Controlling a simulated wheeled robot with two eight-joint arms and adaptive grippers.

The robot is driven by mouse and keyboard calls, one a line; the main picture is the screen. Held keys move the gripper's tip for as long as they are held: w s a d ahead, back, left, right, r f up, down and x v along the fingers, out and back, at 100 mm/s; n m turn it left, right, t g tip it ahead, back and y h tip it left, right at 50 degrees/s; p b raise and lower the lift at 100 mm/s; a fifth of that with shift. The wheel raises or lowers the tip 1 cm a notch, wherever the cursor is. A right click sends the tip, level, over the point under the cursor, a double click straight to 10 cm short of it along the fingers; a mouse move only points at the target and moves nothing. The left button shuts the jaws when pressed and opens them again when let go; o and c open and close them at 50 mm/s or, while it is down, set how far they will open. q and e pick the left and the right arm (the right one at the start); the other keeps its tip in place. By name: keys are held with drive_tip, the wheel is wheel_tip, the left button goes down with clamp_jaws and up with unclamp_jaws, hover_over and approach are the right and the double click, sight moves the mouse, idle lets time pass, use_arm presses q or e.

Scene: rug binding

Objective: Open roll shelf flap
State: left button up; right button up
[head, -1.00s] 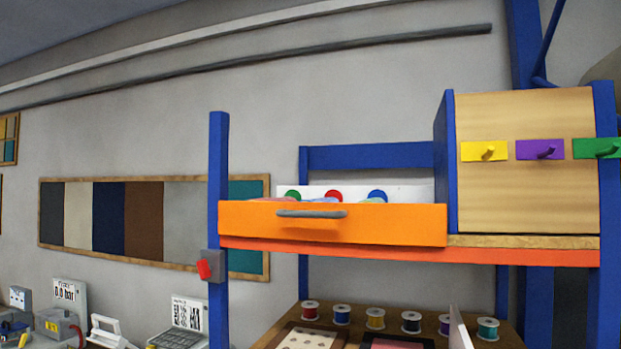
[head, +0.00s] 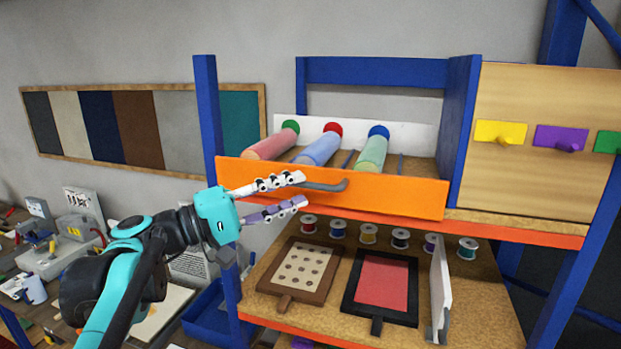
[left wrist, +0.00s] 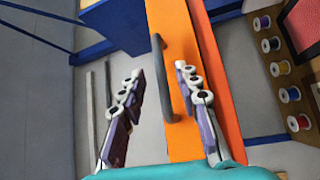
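The roll shelf flap (head: 400,192) is an orange panel across the front of the upper shelf. It stands upright, with a grey bar handle (head: 328,187) on its face. Behind it lie a pink, a blue and a green roll (head: 371,153). My left gripper (head: 302,190) is open at the left end of the handle. In the left wrist view its fingers (left wrist: 158,100) are spread apart, with the handle (left wrist: 163,75) between them and a little beyond the tips; I see no contact. The orange flap also shows there (left wrist: 178,140). My right gripper is not in view.
A blue post (head: 208,105) stands close to my left gripper. Below the flap, the lower shelf holds several thread spools (head: 369,234), a dotted board (head: 303,268) and a red-faced board (head: 383,285). A wooden panel with coloured hooks (head: 535,100) is at right.

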sight(311, 187)
use_arm(q)
drive_tip(key=x, duration=0.4)
drive_tip(key=shift+w+a+p, duration=0.1)
drive_tip(key=shift+a+p, duration=0.05)
drive_tip(key=shift+p, duration=0.2)
drive_tip(key=shift+d, duration=0.2)
clamp_jaws()
drive_tip(key=shift+f, duration=0.1)
